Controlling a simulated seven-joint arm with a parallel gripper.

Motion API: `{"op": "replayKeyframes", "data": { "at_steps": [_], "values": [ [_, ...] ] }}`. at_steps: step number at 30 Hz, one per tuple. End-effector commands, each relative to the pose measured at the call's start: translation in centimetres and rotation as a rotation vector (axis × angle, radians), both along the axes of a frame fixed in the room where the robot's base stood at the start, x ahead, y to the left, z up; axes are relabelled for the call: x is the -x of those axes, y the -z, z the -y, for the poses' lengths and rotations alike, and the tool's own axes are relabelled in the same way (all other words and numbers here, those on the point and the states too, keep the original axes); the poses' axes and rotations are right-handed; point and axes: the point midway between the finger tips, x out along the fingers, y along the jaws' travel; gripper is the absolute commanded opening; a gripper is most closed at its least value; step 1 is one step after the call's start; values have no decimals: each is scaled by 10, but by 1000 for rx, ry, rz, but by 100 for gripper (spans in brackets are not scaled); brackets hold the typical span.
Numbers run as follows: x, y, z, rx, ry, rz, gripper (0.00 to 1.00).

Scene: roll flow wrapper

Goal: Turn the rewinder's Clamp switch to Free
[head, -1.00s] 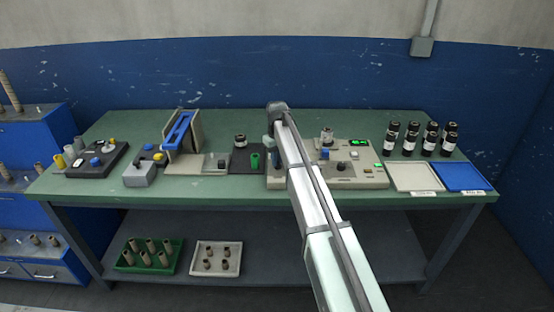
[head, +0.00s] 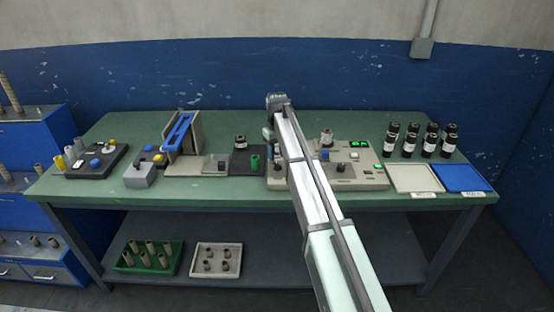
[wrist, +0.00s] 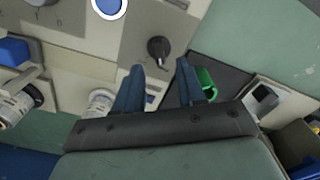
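The rewinder (head: 372,179) is a beige machine on the bench, right of centre and partly hidden by my arm in the head view. In the wrist view its grey panel (wrist: 134,45) carries a black rotary knob (wrist: 158,47), which looks like the Clamp switch; no label is readable. Its narrow grip points toward the bottom of that view. My gripper (wrist: 160,70) is open, with its two blue fingers apart and nothing between them. The knob appears just beyond the fingertips, with no contact visible.
A blue round button (wrist: 110,4) sits near the knob.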

Motion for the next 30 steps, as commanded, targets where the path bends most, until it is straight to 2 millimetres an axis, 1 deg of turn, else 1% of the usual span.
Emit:
{"op": "replayKeyframes", "data": {
  "at_steps": [1,3,9,12,15,21,30],
  "values": [
    [-1,-12,0,0,0,2,39],
    [-1,-26,0,-1,0,3,39],
    [-1,-63,0,-1,0,1,39],
    [-1,-78,0,0,0,2,39],
    [-1,-89,0,-1,0,1,39],
    [0,-100,0,0,0,0,39],
    [0,-101,0,0,0,0,39]
  ]
}}
